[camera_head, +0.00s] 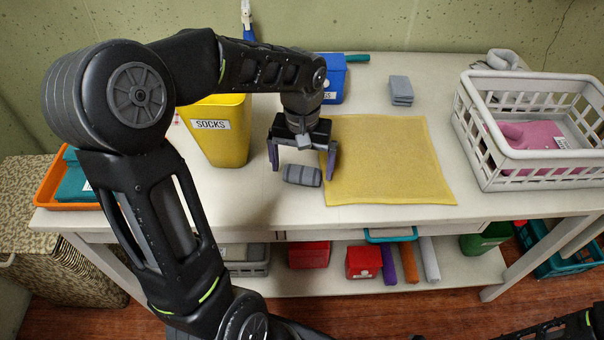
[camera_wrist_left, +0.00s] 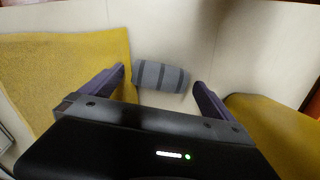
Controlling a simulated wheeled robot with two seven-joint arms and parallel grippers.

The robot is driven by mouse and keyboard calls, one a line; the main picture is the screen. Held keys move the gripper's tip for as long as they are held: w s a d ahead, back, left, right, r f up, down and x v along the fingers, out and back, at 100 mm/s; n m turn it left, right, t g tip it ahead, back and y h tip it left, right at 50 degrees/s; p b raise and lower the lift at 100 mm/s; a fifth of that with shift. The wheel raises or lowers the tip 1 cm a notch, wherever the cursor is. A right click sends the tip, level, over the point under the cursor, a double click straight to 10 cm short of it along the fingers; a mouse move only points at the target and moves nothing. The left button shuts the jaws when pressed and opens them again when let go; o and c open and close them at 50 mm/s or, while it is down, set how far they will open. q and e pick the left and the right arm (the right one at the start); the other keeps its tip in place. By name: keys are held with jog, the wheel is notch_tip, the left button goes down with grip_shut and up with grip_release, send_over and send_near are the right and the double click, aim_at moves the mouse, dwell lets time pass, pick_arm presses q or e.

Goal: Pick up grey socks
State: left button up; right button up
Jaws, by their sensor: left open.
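The grey socks (camera_head: 302,176) are a small rolled bundle with darker stripes, lying on the white table at the left edge of the yellow cloth. My left gripper (camera_head: 303,164) is open above and just behind them, one finger toward each end of the roll. In the left wrist view the socks (camera_wrist_left: 160,76) show ahead of and between the two open fingers (camera_wrist_left: 160,80). I see no contact. My right gripper cannot be made out; only part of a dark arm shows at the head view's lower right corner.
A yellow bin (camera_head: 228,150) labelled SOCKS stands left of the gripper. The yellow cloth (camera_head: 385,165) lies to the right. A blue box (camera_head: 334,84) and a folded grey cloth (camera_head: 401,90) are behind. A white basket (camera_head: 490,178) with pink cloth stands at right.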

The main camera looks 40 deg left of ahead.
aim_at(302, 168)
pick_arm(q)
jog(key=shift+f, duration=0.95)
jog(key=c, duration=1.4)
notch_tip(302, 168, up, 10)
jog(key=shift+r, duration=0.1)
